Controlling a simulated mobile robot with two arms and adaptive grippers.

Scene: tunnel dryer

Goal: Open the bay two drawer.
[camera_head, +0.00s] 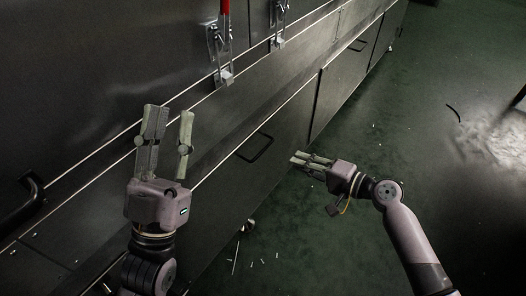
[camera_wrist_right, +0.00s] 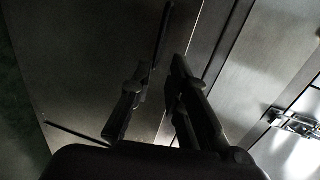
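Dark metal drawer fronts run along the lower machine. One has a black bar handle (camera_head: 255,148), and a farther one has a similar handle (camera_head: 358,46). I see no bay number, so I cannot tell which is bay two. My right gripper (camera_head: 298,159) is beside the nearer handle, to its right, apart from it and empty. In the right wrist view its fingers (camera_wrist_right: 160,72) are spread, with a dark bar (camera_wrist_right: 163,34) beyond them and another dark bar (camera_wrist_right: 75,131) at lower left. My left gripper (camera_head: 172,112) is open and empty, pointing up in front of the machine.
A red-handled latch (camera_head: 223,45) and another latch (camera_head: 278,22) are on the upper panel. A large dark handle (camera_head: 32,196) is at far left. The green floor (camera_head: 400,130) right of the machine is mostly clear, with small pale scraps.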

